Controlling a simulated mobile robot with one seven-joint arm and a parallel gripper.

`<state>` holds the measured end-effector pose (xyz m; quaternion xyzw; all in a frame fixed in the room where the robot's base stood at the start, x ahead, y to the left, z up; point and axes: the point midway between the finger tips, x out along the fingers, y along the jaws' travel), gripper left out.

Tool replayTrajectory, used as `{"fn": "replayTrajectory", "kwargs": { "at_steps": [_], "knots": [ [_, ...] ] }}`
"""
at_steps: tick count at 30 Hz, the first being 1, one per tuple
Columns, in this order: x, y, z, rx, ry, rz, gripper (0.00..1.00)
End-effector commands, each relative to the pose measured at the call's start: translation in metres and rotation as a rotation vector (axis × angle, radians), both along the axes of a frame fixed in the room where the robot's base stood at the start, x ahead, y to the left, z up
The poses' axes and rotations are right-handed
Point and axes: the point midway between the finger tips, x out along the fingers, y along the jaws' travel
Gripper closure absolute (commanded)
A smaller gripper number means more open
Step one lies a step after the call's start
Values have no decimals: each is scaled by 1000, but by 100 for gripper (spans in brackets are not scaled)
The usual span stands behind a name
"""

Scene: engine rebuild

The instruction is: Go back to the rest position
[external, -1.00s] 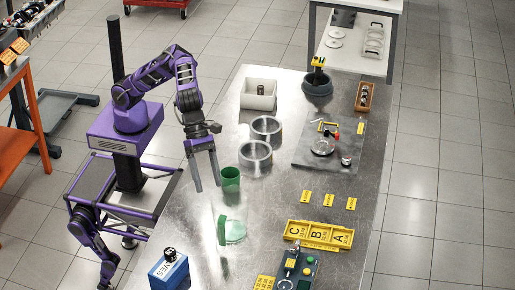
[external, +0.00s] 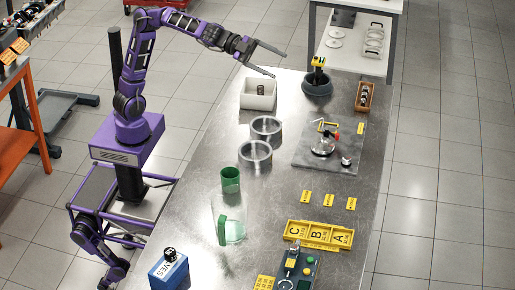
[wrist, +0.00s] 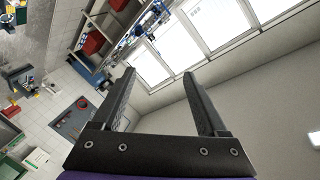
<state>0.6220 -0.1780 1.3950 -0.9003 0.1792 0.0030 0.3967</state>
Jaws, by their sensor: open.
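My gripper (external: 275,61) is open and empty, raised high at the far end of my purple arm. In the external view it appears above the white bin at the back of the metal table. In the wrist view the two dark fingers (wrist: 160,78) are spread apart with nothing between them. Behind them are windows and a plain wall.
The metal table (external: 277,203) holds a white bin (external: 258,94), two metal rings (external: 255,152), a green cup (external: 230,179), a clear container with green (external: 232,226), a yellow lettered tray (external: 319,235), a grey plate (external: 310,157) and a blue box (external: 168,272). Air around the gripper looks clear.

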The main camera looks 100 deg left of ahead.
Motion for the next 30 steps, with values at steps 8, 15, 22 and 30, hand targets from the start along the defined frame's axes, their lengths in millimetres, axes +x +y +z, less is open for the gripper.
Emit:
{"fn": "replayTrajectory", "kwargs": {
  "at_steps": [8,15,22,30],
  "knots": [
    [-15,3,-35,-299,94,74,24],
    [-59,-86,-96,-350,250,38,24],
    [-117,-161,-169,-317,403,21,24],
    [-180,-203,-251,-246,551,58,24]
  ]
}}
